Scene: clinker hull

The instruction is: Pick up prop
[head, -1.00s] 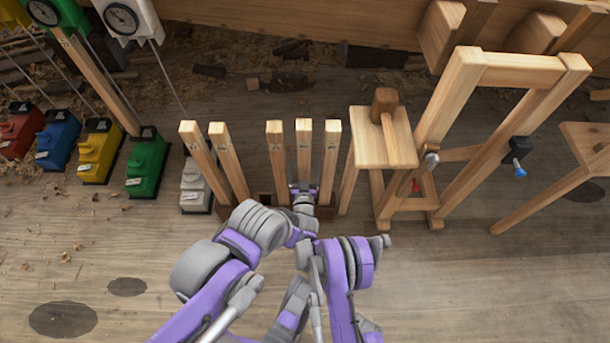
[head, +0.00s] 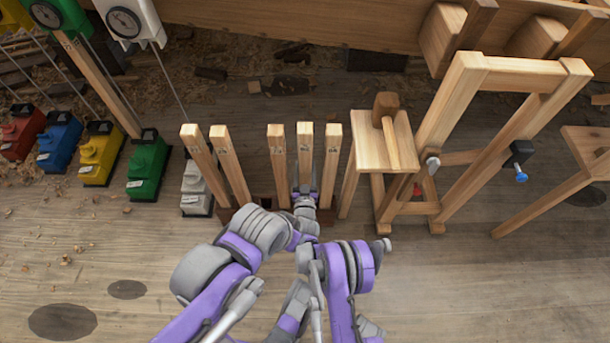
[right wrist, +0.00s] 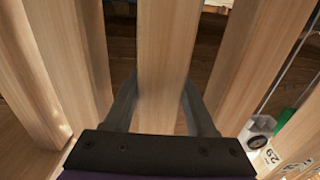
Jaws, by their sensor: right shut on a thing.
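Several light wooden props stand upright side by side in a low dark rack (head: 265,200) in the head view. My right gripper (head: 304,192) is shut on one prop (head: 305,150), the second from the right in the row. In the right wrist view the same prop (right wrist: 166,50) runs between the two dark fingers of my right gripper (right wrist: 161,100). The foot of the held prop is hidden behind the gripper, and I cannot tell if it is clear of the rack. My left gripper cannot be made out; only arm links show.
Neighbouring props (head: 332,160) stand close on both sides. A small wooden stand with a mallet (head: 386,115) is just right, beside a large wooden frame (head: 520,75). The front floor is mostly clear.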

